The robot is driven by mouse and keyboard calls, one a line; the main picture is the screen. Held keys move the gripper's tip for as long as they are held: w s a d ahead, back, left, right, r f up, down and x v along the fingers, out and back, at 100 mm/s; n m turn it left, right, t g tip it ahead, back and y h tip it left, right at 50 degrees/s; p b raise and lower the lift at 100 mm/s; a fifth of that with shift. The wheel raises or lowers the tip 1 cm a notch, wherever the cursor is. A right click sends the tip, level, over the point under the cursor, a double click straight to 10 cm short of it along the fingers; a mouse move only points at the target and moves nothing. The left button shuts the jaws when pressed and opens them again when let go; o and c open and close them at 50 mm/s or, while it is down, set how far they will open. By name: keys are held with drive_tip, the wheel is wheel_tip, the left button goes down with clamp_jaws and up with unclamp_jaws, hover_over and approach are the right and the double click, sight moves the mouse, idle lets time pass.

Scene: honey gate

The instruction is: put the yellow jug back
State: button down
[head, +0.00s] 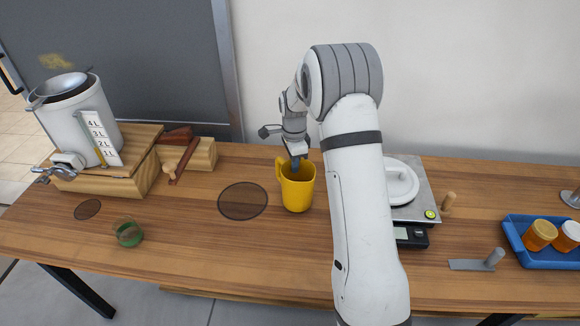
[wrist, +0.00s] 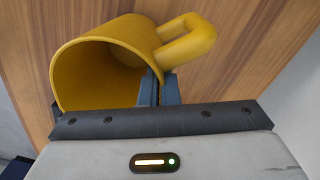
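The yellow jug (head: 298,192) is upright near the middle of the wooden table, with its handle toward the back left. I cannot tell whether its base touches the table. My gripper (head: 295,163) points down at the jug's rim. In the wrist view, the fingers of my gripper (wrist: 159,88) are close together on either side of the wall of the jug (wrist: 90,75), near the handle. They look shut on that wall. The jug's mouth looks empty where it shows. A dark round mark (head: 243,201) lies flat on the table just left of the jug.
A white tank (head: 75,118) with a tap stands on a wooden stand at the left. A green ring (head: 129,233) and a smaller dark round mark (head: 88,209) lie before it. Right of my arm are a scale (head: 410,237) and a blue tray (head: 540,258) with jars.

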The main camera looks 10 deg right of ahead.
drive_tip(key=shift+f, duration=0.5)
drive_tip(key=shift+f, duration=0.2)
drive_tip(key=c, duration=1.7)
unclamp_jaws()
drive_tip(key=shift+r, duration=0.1)
